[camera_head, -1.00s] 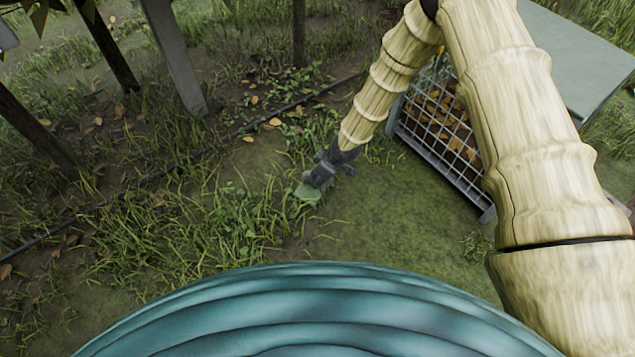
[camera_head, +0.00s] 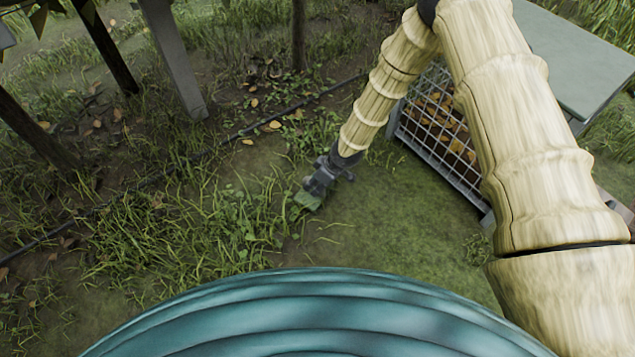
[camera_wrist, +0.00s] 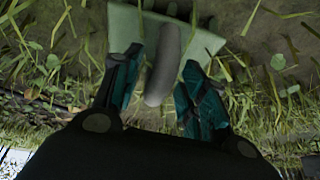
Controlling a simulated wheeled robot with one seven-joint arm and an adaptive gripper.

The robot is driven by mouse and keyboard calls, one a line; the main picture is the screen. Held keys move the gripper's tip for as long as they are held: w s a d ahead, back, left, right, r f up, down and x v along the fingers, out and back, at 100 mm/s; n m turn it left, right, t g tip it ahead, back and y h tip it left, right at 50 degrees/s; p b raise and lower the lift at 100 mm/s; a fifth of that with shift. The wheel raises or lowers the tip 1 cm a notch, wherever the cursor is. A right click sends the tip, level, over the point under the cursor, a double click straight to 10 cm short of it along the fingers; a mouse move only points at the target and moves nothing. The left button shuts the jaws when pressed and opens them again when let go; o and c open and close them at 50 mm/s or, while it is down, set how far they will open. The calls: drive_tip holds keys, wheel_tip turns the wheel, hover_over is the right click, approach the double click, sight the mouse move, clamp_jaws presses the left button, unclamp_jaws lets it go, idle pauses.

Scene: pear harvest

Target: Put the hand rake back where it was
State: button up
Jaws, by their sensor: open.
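My gripper (camera_head: 314,187) is low over the grass in the head view, pointing down and left. In the wrist view its two dark teal fingers (camera_wrist: 162,62) are apart. A grey rounded handle (camera_wrist: 166,60), which looks like the hand rake's, lies between them with a gap to the right finger; touching on the left is unclear. A pale green flat piece (camera_wrist: 205,42) lies beyond the handle, apparently at ground level. It also shows as a small green patch (camera_head: 307,201) at the gripper's tip in the head view. The rake's tines cannot be made out.
A wire-sided crate (camera_head: 440,125) with brown leaves stands right of the gripper, beside a grey-green tabletop (camera_head: 575,60). A thin black hose (camera_head: 250,128) runs across the soil. Posts (camera_head: 172,55) stand at upper left. Short open grass (camera_head: 385,215) lies right of the gripper.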

drive_tip(key=p+v, duration=0.5)
drive_tip(key=v, duration=0.7)
drive_tip(key=s+d+f+m+g, duration=0.1)
drive_tip(key=s+d+f+m, duration=0.2)
drive_tip(key=s, duration=0.7)
drive_tip(key=s+d+f+m, duration=0.3)
drive_tip(key=s+d, duration=0.1)
drive_tip(key=s, duration=0.5)
drive_tip(key=s+d+r+m+h, duration=0.1)
drive_tip(key=s+d+m+h, duration=0.1)
drive_tip(key=s+d, duration=0.3)
drive_tip(key=s+d+r+m+g+h, duration=0.1)
drive_tip(key=s+d+m, duration=0.3)
drive_tip(key=s, duration=0.9)
drive_tip(key=shift+d+h, duration=0.7)
drive_tip(key=shift+d, duration=0.5)
